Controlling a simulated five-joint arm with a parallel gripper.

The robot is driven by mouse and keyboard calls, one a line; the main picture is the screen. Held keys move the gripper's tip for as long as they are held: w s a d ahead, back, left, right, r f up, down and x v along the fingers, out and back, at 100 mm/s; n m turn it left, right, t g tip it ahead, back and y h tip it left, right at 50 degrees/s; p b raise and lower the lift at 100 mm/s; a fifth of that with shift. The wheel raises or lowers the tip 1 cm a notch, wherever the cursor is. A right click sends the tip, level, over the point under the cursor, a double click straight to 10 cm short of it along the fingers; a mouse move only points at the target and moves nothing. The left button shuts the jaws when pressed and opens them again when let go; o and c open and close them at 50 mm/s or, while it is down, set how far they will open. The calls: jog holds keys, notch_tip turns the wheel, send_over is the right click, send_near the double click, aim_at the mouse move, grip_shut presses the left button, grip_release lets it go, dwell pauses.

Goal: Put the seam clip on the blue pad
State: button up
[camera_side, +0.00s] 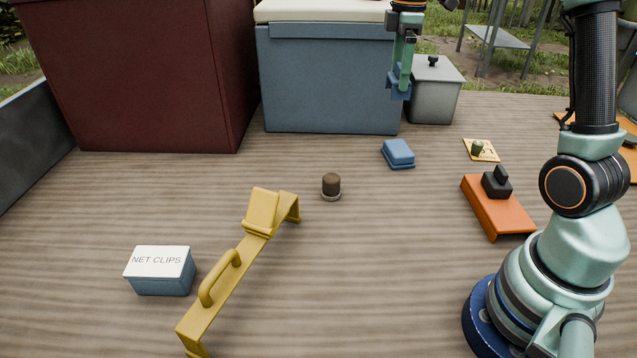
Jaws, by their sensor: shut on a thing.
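My gripper (400,84) hangs at the top, right of centre, pointing down in front of the big blue cooler. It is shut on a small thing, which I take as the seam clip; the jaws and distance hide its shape. The blue pad (398,151) is a small, thick, blue block with rounded edges. It lies on the table below my gripper in the picture, with a clear gap between them.
An orange stand (497,208) with a black block and a small yellow plate (481,150) lie to the right. A brown-topped knob (331,185), a yellow handled bracket (238,265) and a NET CLIPS box (160,272) are left. The blue cooler (330,85) and grey bin (433,95) stand behind.

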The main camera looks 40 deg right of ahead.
jog(key=w+d+r, duration=0.1)
jog(key=w+d, duration=0.2)
jog(key=d, duration=0.6)
send_over(399, 147)
jog(key=shift+m, duration=0.4)
notch_tip(399, 147, down, 20)
jog(key=shift+r, duration=0.15)
jog(key=o, duration=1.2)
